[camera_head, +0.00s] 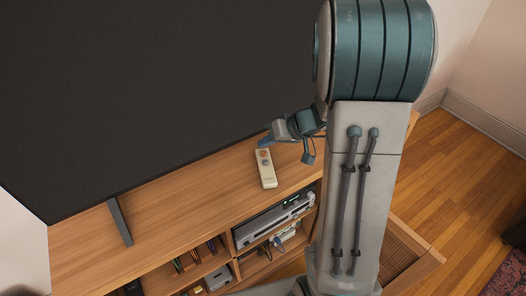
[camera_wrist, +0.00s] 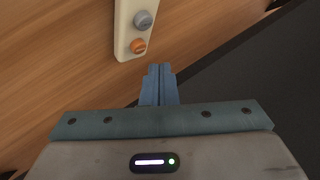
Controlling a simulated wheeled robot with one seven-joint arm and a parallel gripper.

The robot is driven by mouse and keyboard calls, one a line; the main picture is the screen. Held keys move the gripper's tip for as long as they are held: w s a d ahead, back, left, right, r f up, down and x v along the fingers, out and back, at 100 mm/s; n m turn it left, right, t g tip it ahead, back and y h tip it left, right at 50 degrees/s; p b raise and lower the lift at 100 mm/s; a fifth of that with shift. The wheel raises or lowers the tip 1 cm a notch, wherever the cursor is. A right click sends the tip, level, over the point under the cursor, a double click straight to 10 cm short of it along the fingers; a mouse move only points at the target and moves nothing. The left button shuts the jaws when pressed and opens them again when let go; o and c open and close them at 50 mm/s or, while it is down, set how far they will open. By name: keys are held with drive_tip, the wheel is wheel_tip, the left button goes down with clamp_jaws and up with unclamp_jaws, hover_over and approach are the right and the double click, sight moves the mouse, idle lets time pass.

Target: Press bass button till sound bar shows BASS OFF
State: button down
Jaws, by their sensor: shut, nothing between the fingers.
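A cream remote (camera_head: 268,175) lies on top of the wooden TV stand. In the wrist view the remote's end (camera_wrist: 124,30) shows a grey round button (camera_wrist: 143,19) and an orange round button (camera_wrist: 138,46). My gripper (camera_wrist: 159,69) is shut and empty, its blue fingertips just below and right of the orange button in that view. In the head view my gripper (camera_head: 264,142) is at the remote's far end. No sound bar is clearly identifiable, and no BASS text is readable.
A large dark TV (camera_head: 150,85) stands behind the remote, close to my gripper. A silver device (camera_head: 272,217) with a small green display sits on the shelf below.

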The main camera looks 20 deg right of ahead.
wheel_tip(320, 180, up, 4)
drive_tip(key=shift+r+p, duration=0.1)
drive_tip(key=shift+p, duration=0.6)
idle(1.7)
drive_tip(key=s+r+m+g+h+p, duration=0.1)
drive_tip(key=s+r+h, duration=0.2)
drive_tip(key=s, duration=0.7)
drive_tip(key=s+a+r+m+g+h+p, duration=0.1)
drive_tip(key=s+r+h, duration=0.3)
drive_tip(key=s, duration=0.5)
drive_tip(key=shift+s+r+g+p, duration=0.3)
drive_tip(key=shift+s+r+p, duration=0.15)
drive_tip(key=shift+r, duration=0.45)
drive_tip(key=c, duration=2.1)
unclamp_jaws()
drive_tip(key=shift+c, duration=0.2)
